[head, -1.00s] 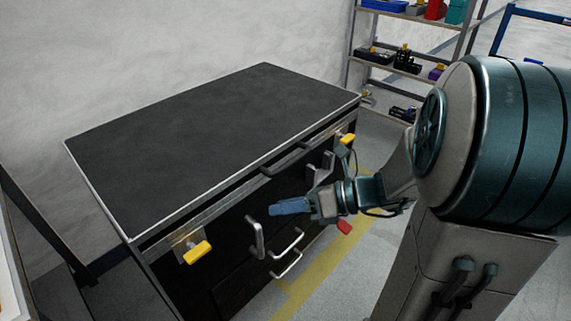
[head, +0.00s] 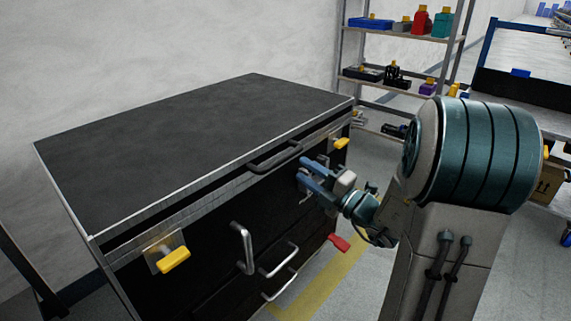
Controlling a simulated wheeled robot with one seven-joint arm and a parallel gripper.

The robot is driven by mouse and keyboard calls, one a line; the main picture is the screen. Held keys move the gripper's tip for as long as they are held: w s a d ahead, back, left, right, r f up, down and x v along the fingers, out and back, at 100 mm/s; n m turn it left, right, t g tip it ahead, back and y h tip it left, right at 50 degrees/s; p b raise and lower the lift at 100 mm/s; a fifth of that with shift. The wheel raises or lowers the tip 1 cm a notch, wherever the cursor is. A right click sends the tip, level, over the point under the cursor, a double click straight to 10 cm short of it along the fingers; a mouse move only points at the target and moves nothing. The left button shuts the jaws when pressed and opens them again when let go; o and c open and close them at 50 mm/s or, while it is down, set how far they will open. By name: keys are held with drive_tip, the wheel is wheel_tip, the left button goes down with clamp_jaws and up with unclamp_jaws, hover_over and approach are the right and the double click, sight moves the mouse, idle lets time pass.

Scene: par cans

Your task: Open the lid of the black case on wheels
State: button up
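The black case (head: 200,140) stands against the wall, with a flat black lid edged in bright metal. The lid is down. A dark handle (head: 275,160) sits on the lid's front edge. Yellow-tabbed latches show on the front at left (head: 174,260) and right (head: 341,143). My gripper (head: 309,173) is in front of the case's front face, right of the dark handle and below left of the right latch. Its two blue fingers are apart, with nothing seen between them. Whether they touch the metal fitting behind them cannot be told.
Silver handles (head: 243,248) stick out from the case front. A red tab (head: 340,242) shows low at the right corner. A shelf rack (head: 402,85) with boxes and bottles stands behind right. Open floor with a yellow stripe (head: 322,282) lies right of the case.

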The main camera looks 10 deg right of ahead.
sight(285, 155)
drive_tip(key=b+x, duration=0.1)
drive_tip(key=x, duration=0.6)
drive_tip(key=shift+a+b, duration=0.1)
drive_tip(key=shift+b, duration=0.3)
clamp_jaws()
